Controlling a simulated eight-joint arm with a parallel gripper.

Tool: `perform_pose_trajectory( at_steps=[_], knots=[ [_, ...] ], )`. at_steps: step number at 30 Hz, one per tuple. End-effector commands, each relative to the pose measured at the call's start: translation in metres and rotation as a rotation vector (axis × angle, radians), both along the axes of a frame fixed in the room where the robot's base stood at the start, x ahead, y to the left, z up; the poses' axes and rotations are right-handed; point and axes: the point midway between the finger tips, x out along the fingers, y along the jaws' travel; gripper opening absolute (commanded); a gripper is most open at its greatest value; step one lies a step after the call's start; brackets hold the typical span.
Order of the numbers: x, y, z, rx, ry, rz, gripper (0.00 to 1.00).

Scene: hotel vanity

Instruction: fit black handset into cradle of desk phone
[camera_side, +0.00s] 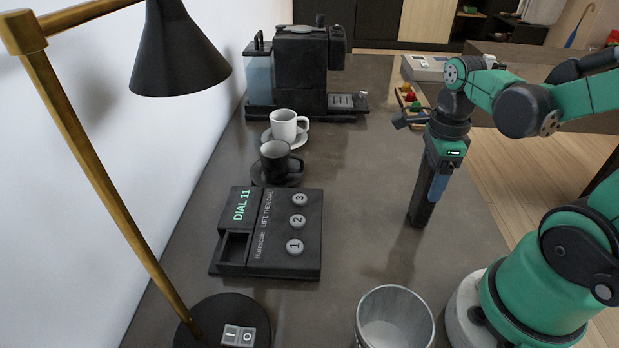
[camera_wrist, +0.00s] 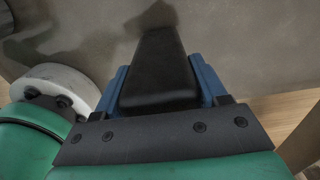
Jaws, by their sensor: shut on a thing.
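The black handset (camera_side: 423,205) hangs upright below my gripper (camera_side: 438,185), over the right part of the counter. In the wrist view the handset (camera_wrist: 160,65) sits between the two blue fingers of my gripper (camera_wrist: 160,90), which are shut on it. I cannot tell whether its lower end touches the counter. The black desk phone (camera_side: 275,255) lies flat on the counter to the left, apart from the handset. Its empty cradle recess (camera_side: 234,247) is on its left side, below a green "DIAL 11" display (camera_side: 241,205). The phone is not visible in the wrist view.
A metal cup (camera_side: 396,318) stands at the front, and a lamp with a black base (camera_side: 222,322) stands at the front left. A black cup (camera_side: 276,160), a white cup (camera_side: 285,125) and a coffee machine (camera_side: 309,70) are behind the phone. The counter between phone and handset is clear.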

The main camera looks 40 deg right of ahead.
Motion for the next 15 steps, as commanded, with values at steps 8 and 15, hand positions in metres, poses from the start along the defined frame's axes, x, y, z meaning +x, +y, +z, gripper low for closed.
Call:
perform_pose_trajectory(
  at_steps=[8,15],
  knots=[
    [0.000,0.000,0.021,0.000,0.000,0.000,0.00],
    [0.000,0.000,0.074,0.001,0.000,0.000,0.00]
  ],
)
